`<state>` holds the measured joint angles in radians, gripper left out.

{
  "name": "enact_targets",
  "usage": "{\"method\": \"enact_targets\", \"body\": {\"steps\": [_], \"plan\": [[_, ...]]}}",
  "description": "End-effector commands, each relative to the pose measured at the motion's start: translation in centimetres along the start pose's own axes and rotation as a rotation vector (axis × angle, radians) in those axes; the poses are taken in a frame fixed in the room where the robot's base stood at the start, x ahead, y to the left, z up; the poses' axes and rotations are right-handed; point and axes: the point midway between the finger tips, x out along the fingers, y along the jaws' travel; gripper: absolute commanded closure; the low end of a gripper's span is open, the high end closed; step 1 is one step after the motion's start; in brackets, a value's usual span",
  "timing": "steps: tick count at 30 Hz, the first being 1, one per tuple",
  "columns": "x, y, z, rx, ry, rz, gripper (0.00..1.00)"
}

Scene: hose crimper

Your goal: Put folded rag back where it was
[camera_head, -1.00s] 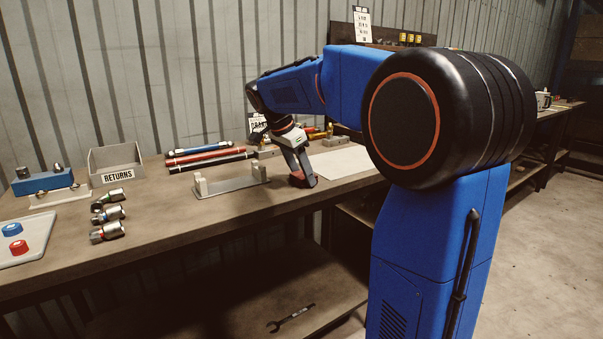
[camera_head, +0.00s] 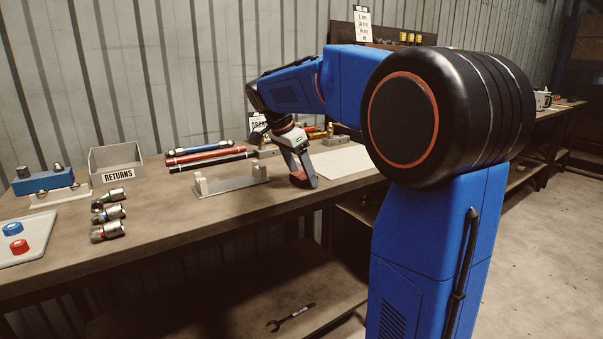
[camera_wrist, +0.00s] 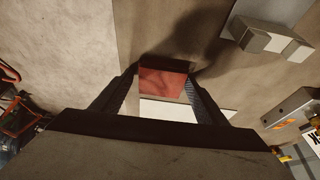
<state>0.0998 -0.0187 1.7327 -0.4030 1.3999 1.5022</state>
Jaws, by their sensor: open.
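The folded rag (camera_wrist: 163,82) shows as a flat red piece between the fingers of my gripper in the wrist view. My gripper (camera_wrist: 161,77) is open around it, with one dark finger on each side. I cannot tell whether the fingers touch the rag. In the head view my gripper (camera_head: 302,183) points down at the bench top near its front edge, and the rag there cannot be made out clearly from the fingers.
A grey bracketed stand (camera_head: 230,183) is left of my gripper on the workbench (camera_head: 170,215). A white sheet (camera_head: 343,162) lies to the right. Behind are red, blue and black hoses (camera_head: 207,155). Metal fittings (camera_head: 108,214) and a RETURNS bin (camera_head: 117,177) stand further left.

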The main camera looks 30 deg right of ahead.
Motion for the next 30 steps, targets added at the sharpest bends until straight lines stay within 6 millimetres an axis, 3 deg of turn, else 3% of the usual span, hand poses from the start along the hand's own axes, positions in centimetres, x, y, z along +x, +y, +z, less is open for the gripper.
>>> {"method": "enact_targets", "body": {"steps": [16,21,30], "plan": [[-10.1,-0.1,0.0,0.000,0.004,-0.012,0.27],[-11.7,-0.1,-0.1,0.000,0.005,-0.012,0.27],[-12.1,0.2,0.0,-0.005,0.003,-0.013,0.27]]}}
